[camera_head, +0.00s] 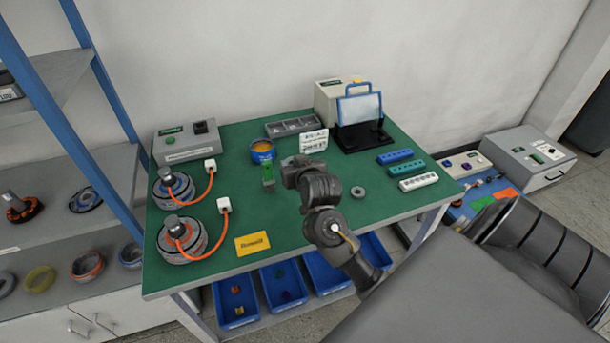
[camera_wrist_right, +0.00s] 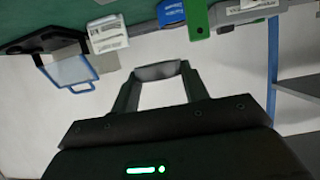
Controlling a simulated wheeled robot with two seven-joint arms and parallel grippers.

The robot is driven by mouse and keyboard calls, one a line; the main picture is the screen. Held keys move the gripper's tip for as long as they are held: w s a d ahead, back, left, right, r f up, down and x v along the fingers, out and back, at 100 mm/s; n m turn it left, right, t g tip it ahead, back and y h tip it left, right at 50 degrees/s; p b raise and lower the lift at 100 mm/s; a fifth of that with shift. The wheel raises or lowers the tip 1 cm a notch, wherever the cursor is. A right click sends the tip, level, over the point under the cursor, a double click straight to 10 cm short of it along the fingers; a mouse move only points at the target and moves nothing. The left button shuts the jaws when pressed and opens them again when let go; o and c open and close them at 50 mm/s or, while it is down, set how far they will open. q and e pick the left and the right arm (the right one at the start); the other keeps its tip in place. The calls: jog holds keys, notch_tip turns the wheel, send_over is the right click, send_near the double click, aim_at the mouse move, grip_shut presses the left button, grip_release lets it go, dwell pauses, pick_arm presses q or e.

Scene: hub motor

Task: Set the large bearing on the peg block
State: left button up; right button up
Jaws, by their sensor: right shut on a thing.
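My right gripper (camera_head: 290,172) reaches over the middle of the green table. In the right wrist view the gripper (camera_wrist_right: 158,80) is shut on a grey rounded part (camera_wrist_right: 158,71), which looks like the large bearing seen edge-on. In the head view the gripper largely hides this part. A smaller grey ring (camera_head: 357,192) lies on the table to the right of the gripper. A narrow green upright piece (camera_head: 268,176) stands just left of the gripper and also shows in the wrist view (camera_wrist_right: 198,18). I cannot tell whether it is the peg block. My left gripper is not in view.
Two round motors (camera_head: 182,238) with orange cables are at the left. A blue tub (camera_head: 261,151), grey tray (camera_head: 290,126) and blue-framed stand (camera_head: 360,110) are behind. Several long blocks with holes (camera_head: 418,181) lie right. The front middle of the table (camera_head: 300,235) is clear.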

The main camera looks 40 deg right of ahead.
jog(key=w+d+f, duration=0.1)
jog(key=d+f, duration=0.1)
jog(key=w+d+f, duration=0.1)
jog(key=d+f, duration=0.1)
jog(key=w+d+f, duration=0.2)
jog(key=shift+w+d+f, duration=0.1)
jog(key=shift+d+f, duration=0.25)
jog(key=shift+f, duration=0.05)
jog(key=shift+w+d+f, duration=0.15)
jog(key=shift+d+f, duration=0.15)
jog(key=shift+f, duration=0.05)
notch_tip(320, 180, down, 3)
jog(key=shift+p, duration=0.6)
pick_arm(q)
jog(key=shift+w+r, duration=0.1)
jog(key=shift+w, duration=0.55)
pick_arm(e)
jog(key=shift+f, duration=0.1)
